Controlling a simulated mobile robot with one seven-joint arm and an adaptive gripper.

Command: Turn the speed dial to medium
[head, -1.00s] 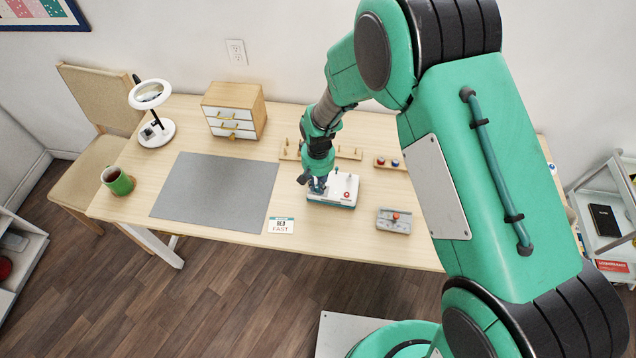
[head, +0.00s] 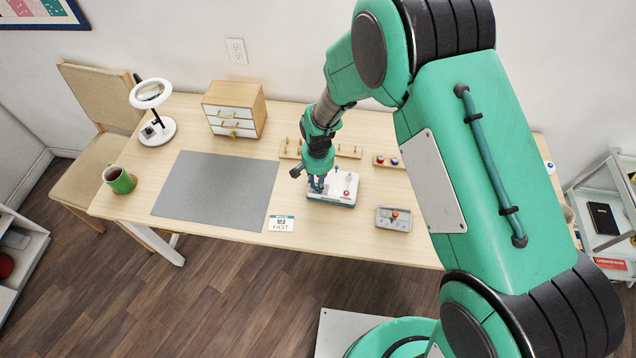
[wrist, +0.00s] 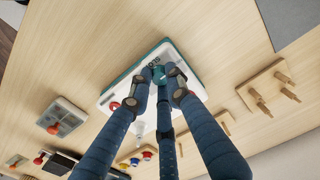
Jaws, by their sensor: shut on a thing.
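The white control box with a teal base (head: 345,186) sits on the table right of the grey mat. It also shows in the wrist view (wrist: 190,82). My gripper (head: 317,187) points down at the box's left part. In the wrist view its blue fingers (wrist: 162,82) are closed around the small teal speed dial (wrist: 159,71). The fingers hide most of the dial, so its pointer cannot be read. Partly covered lettering is printed beside it. A red button (wrist: 114,106) is on the same box. A card reading "RED" and "FAST" (head: 281,223) lies left of the box.
A grey box with a red knob (head: 393,218) stands right of the control box. Wooden peg racks (head: 349,152) are behind it. The grey mat (head: 214,190), drawer cabinet (head: 234,108), lamp (head: 157,131) and green mug (head: 119,180) are further left.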

